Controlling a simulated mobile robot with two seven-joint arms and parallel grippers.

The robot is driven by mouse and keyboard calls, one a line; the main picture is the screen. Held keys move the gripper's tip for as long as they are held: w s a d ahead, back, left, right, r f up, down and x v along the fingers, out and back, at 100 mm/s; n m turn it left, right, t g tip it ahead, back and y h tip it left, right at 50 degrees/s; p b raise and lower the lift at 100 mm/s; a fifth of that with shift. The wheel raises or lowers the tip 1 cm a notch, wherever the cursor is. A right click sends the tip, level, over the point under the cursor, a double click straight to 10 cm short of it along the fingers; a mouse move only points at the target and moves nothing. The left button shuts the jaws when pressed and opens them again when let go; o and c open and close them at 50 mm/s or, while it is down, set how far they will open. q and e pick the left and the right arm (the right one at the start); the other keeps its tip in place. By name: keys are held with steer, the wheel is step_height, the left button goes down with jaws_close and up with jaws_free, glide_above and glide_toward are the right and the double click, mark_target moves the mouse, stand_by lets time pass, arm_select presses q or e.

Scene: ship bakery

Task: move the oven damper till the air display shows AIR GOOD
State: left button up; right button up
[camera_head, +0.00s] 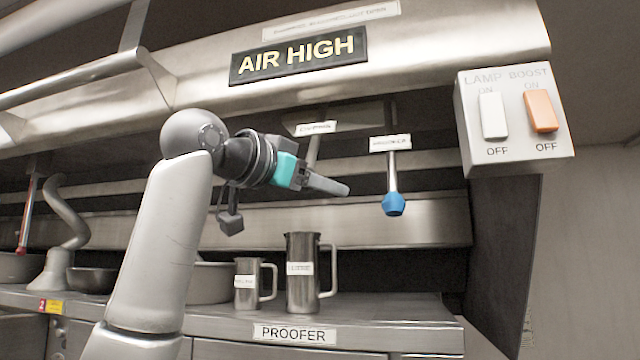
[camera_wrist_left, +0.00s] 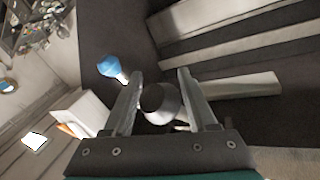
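The air display (camera_head: 299,57) on the hood reads AIR HIGH. Two labelled rods hang below the hood; their small labels are too blurred to read surely. The left rod (camera_head: 314,150) runs down behind my left gripper (camera_head: 338,188), and its lower end is hidden in the head view. The right rod ends in a blue knob (camera_head: 393,204), to the right of my gripper and apart from it. In the left wrist view my left gripper (camera_wrist_left: 160,74) has its fingers spread, with a dark grey round knob (camera_wrist_left: 155,100) between them. I cannot tell whether they touch it. My right gripper is not in view.
A switch box (camera_head: 515,165) with a white and an orange switch stands at the right. Two metal jugs, the taller (camera_head: 301,262), and a pot (camera_head: 211,283) stand on the counter below, above the PROOFER label (camera_head: 295,334). A grey mixer hook (camera_head: 66,215) is at the left.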

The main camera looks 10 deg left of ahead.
arm_select(q)
jaws_close()
stand_by(1.1)
